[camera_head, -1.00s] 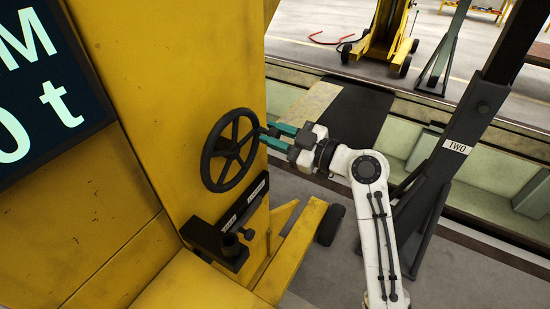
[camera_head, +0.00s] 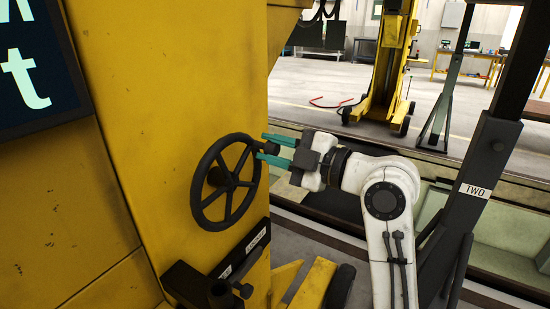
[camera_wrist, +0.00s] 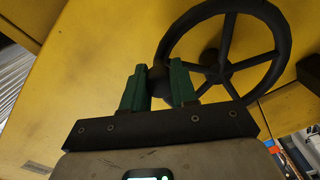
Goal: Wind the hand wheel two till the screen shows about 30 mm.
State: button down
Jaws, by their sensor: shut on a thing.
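The black spoked hand wheel (camera_head: 226,182) is on the side of the yellow jack column (camera_head: 190,80). My gripper (camera_head: 270,150) has green fingers and is shut on the wheel's knob (camera_head: 271,147), at the upper right of the rim. In the wrist view the fingers (camera_wrist: 160,88) stand on either side of the dark knob, with the wheel (camera_wrist: 279,72) behind. The screen (camera_head: 35,75) is cut off at the upper left; only part of its pale text shows, and no number can be read.
A black bracket (camera_head: 195,287) with labels sits below the wheel. A second yellow jack (camera_head: 387,70) stands across the rail pit. Open floor (camera_head: 300,85) lies beyond.

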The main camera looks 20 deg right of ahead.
dwell(0.4)
jog(key=c, duration=0.9)
grip_release()
jog(key=v, duration=1)
jog(key=shift+s+d+b, duration=0.2)
jog(key=shift+s+b, duration=0.1)
jog(key=shift+s, duration=0.05)
